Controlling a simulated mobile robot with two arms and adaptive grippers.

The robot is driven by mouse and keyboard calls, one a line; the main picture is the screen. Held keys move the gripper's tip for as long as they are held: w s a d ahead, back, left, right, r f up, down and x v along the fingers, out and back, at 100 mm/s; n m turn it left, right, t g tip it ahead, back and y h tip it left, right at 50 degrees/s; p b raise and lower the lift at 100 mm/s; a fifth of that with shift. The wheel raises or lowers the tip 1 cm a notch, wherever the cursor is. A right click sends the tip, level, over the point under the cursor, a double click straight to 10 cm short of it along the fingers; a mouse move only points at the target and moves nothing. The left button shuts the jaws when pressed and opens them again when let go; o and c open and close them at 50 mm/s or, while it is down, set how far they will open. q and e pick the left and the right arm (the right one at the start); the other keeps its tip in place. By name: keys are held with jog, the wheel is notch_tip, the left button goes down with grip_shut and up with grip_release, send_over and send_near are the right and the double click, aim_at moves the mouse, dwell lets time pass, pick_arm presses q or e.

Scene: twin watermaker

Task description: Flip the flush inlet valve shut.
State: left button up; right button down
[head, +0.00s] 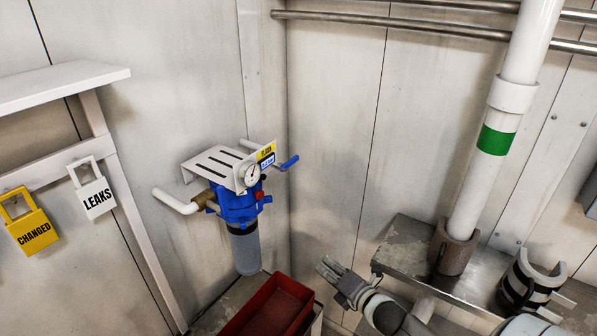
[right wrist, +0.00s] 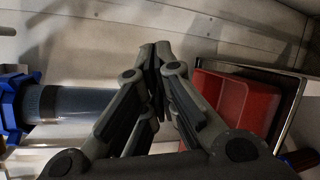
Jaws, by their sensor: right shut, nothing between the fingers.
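A blue lever handle (head: 287,162) sticks out to the right of the filter unit by the wall corner, beside a yellow and a blue label; it looks like the flush inlet valve's lever. The filter has a blue head (head: 238,207), a round gauge (head: 252,174) and a grey bowl (head: 245,250). My right gripper (head: 325,268) is below and right of the lever, clear of it, shut and empty. In the right wrist view its fingertips (right wrist: 157,52) are together, with the grey bowl (right wrist: 75,103) to the left. The lever is not visible there. My left gripper is not in view.
A red bin (head: 270,308) stands below the filter, close to my right gripper. A white pipe with a green band (head: 496,140) rises from a metal shelf (head: 405,245) at the right. Yellow (head: 30,225) and white (head: 95,195) padlock-shaped tags hang at the left.

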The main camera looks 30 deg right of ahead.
aim_at(287, 162)
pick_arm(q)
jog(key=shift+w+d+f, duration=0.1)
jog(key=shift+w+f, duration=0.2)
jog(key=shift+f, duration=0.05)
pick_arm(e)
notch_tip(287, 162, up, 17)
jog(key=w+d+n+t+y, duration=0.2)
jog(key=n+y, duration=0.5)
jog(key=n, duration=1)
jog(key=shift+w+d+n+t+y, duration=0.15)
jog(key=shift+n+t+y, duration=0.2)
jog(key=shift+t, duration=0.55)
jog(key=shift+f, duration=0.15)
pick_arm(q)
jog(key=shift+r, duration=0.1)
pick_arm(e)
jog(key=shift+w, duration=0.15)
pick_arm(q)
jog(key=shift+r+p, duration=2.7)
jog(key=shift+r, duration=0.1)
pick_arm(e)
jog(key=w+a+r, duration=0.3)
jog(key=w+r, duration=0.3)
jog(key=w, duration=0.2)
jog(key=shift+w+a+r, duration=0.2)
jog(key=shift+w+a, duration=0.15)
jog(key=shift+a, duration=0.05)
